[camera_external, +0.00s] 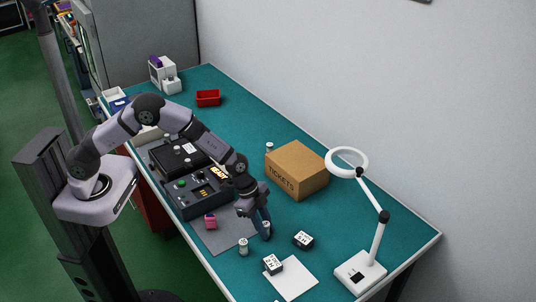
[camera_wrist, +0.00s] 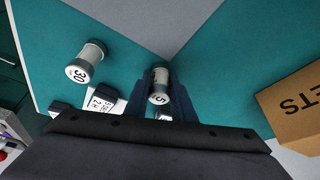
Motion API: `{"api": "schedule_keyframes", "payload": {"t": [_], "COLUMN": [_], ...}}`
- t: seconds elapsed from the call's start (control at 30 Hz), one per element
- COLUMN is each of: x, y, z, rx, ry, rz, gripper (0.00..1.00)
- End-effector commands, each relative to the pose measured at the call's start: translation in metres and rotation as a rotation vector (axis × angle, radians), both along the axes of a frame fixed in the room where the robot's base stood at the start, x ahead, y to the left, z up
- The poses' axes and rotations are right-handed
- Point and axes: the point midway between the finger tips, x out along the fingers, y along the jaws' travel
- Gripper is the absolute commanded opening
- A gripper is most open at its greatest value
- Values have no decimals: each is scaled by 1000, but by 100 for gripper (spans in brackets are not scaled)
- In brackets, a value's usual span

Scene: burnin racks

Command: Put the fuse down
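A fuse (camera_wrist: 159,86) with a white label marked 5 and a grey cap sits between the two fingers of my gripper (camera_wrist: 161,100) in the wrist view. The fingers appear closed against its sides. In the external view my gripper (camera_external: 262,226) points down low over the teal bench, with the small pale fuse (camera_external: 266,226) at its fingertips. I cannot tell whether the fuse touches the bench. Another fuse (camera_external: 243,246), marked 30 in the wrist view (camera_wrist: 82,66), stands apart on the bench to the left of my gripper.
Two black-and-white labelled blocks (camera_external: 303,240) (camera_external: 272,264) sit nearby, one by a white sheet (camera_external: 296,282). A TICKETS box (camera_external: 297,170) stands behind my gripper, a lamp (camera_external: 360,274) at right. A black device (camera_external: 197,190), grey mat (camera_external: 228,233) and pink item (camera_external: 210,221) lie left.

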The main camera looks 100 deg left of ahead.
Motion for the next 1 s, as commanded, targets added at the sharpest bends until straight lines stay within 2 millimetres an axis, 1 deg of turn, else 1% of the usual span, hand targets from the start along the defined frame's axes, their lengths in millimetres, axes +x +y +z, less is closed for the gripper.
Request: {"api": "schedule_keyframes", "payload": {"t": [0.03, 0.07, 0.33, 0.47, 0.67, 0.8, 1.0], "x": [0, 0, 0, 0, 1, 1, 1], "y": [0, 0, 0, 0, 0, 0, 0], "z": [0, 0, 1, 6, 30, 55, 84], "rx": [0, 0, 0, 0, 0, 2, 0], "ry": [0, 0, 0, -1, -5, -6, -4], "rz": [0, 0, 0, -1, 0, -1, -1], "gripper": [4, 0, 0, 0, 0, 0, 0]}}
